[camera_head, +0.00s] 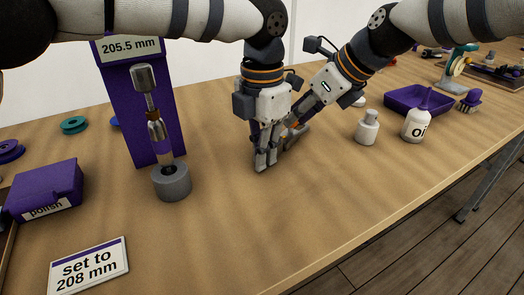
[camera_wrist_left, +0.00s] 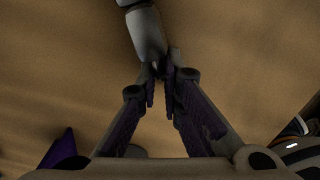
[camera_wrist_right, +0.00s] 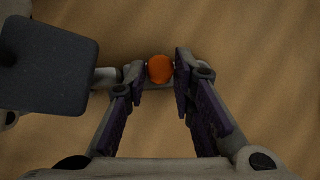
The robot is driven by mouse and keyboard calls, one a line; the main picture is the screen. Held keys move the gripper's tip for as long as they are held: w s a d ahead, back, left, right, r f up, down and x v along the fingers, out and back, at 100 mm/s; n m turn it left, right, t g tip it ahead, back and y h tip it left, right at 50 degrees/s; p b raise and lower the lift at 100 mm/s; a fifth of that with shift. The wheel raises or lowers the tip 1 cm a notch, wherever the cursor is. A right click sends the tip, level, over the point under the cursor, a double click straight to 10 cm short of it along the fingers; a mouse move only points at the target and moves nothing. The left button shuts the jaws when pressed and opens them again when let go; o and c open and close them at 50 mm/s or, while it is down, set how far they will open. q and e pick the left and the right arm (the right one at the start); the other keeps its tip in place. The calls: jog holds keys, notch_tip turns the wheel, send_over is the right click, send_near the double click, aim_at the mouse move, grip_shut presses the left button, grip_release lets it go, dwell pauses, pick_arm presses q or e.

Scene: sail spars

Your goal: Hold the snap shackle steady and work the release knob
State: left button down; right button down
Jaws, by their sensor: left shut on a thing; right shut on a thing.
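The snap shackle shows in the left wrist view as a smooth grey metal body (camera_wrist_left: 148,36). My left gripper (camera_wrist_left: 160,78) is shut on one end of it, and the fingertips hide that end. In the head view my left gripper (camera_head: 265,164) points down, low over the table. The orange release knob (camera_wrist_right: 160,69) sits between the fingertips of my right gripper (camera_wrist_right: 160,74), which is shut on it. Part of the grey shackle shows behind and left of the knob. In the head view my right gripper (camera_head: 291,137) reaches in beside the left one, and the two grippers largely hide the shackle.
A metal spar fitting (camera_head: 156,128) stands in a grey round base before a purple 205.5 mm board (camera_head: 117,92). A polish box (camera_head: 47,190) and a sign (camera_head: 89,266) lie left. A small bottle (camera_head: 367,128), an oil bottle (camera_head: 416,127) and a purple tray (camera_head: 405,97) stand right. The front middle is clear.

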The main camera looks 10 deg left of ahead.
pick_arm(q)
jog(key=shift+s+f, duration=0.15)
jog(key=shift+f, duration=0.25)
pick_arm(e)
jog(key=shift+r, duration=0.4)
jog(key=c, duration=1.3)
grip_release()
jog(key=v, duration=1.2)
pick_arm(q)
jog(key=c, duration=1.7)
grip_release()
jog(key=shift+r, duration=0.15)
pick_arm(e)
jog(key=shift+r, duration=0.1)
